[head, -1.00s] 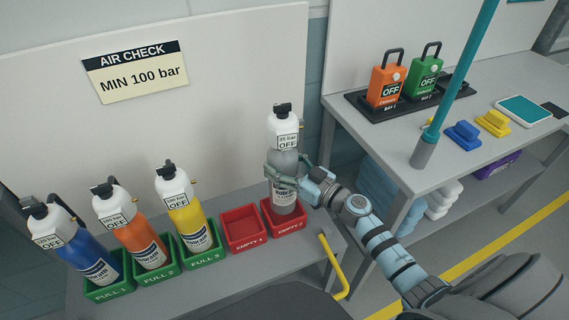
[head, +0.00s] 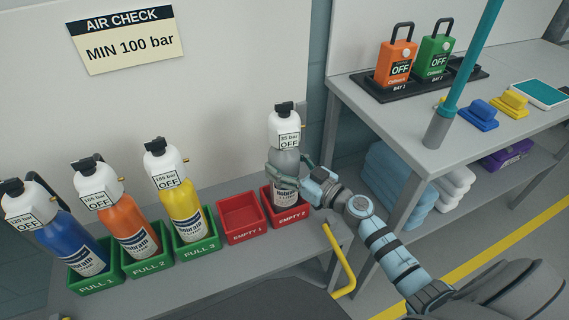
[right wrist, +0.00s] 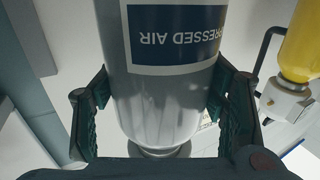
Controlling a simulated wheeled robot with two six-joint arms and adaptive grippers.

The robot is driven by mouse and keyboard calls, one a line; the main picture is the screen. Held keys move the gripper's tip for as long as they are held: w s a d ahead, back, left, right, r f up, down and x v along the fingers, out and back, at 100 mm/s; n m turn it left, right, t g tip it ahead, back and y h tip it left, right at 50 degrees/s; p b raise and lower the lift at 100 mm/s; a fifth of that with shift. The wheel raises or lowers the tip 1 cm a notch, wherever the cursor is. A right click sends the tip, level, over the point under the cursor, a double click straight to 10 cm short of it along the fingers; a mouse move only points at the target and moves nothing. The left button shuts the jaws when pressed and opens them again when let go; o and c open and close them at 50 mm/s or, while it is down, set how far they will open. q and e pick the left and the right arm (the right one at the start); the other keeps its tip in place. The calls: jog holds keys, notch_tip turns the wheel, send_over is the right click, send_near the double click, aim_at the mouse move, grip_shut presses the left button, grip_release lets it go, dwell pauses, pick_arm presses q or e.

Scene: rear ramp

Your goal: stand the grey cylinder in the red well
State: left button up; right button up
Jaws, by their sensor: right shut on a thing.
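The grey cylinder (head: 287,163) has a white top marked 35 bar and OFF. It stands upright at the red well labelled EMPTY 2 (head: 292,218), with its lower end within the well's outline; the front wall hides its base, so I cannot tell whether it rests on the floor of the well. My right gripper (head: 283,178) is shut around the cylinder's body from the right. The right wrist view shows both fingers beside the grey body (right wrist: 165,100) with its blue label. The red well EMPTY 1 (head: 244,235) is empty. My left gripper is not in view.
Blue (head: 68,243), orange (head: 129,229) and yellow (head: 182,210) cylinders stand in green wells to the left. A yellow handle (head: 343,262) is at the bench's right end. A grey table (head: 385,124) with a teal post (head: 472,60) stands at right.

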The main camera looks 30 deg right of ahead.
jog(key=shift+r, duration=0.2)
jog(key=shift+f+b, duration=0.35)
jog(key=shift+f, duration=0.15)
jog(key=o, duration=2)
jog(key=shift+a+r, duration=0.1)
jog(key=shift+s, duration=0.1)
jog(key=shift+s+f, duration=0.1)
jog(key=shift+f, duration=0.2)
jog(key=v, duration=1.1)
jog(key=shift+s+d+r, duration=0.1)
jog(key=shift+s+d, duration=0.2)
